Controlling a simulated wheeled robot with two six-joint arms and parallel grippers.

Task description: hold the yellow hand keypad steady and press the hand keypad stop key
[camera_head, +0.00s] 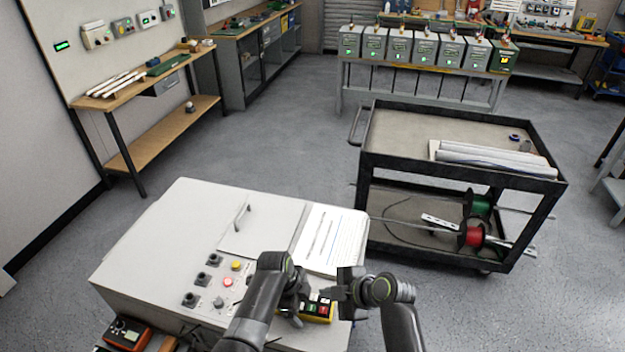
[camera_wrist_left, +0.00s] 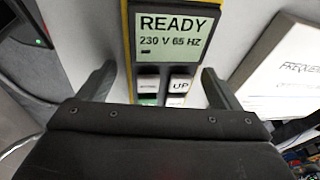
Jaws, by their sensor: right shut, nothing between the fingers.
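The yellow hand keypad (camera_head: 318,318) lies near the front right corner of the white cabinet, partly hidden by my arms in the head view. In the left wrist view the keypad (camera_wrist_left: 195,48) has a display reading READY, 230 V 65 HZ, above several keys, one marked UP. A red key (camera_head: 323,309) shows in the head view; its label is too small to read. My left gripper (camera_wrist_left: 160,72) is open, a finger on each side of the keypad, with a gap visible at the left finger. My right gripper (camera_head: 331,293) is shut and empty, pointing left close above the keypad.
The white cabinet top (camera_head: 180,235) carries several black switches, a yellow and a red button, and a printed sheet (camera_head: 330,238) behind the keypad. A black cart (camera_head: 400,130) with cable spools stands behind right. An orange meter (camera_head: 127,333) is at the front left.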

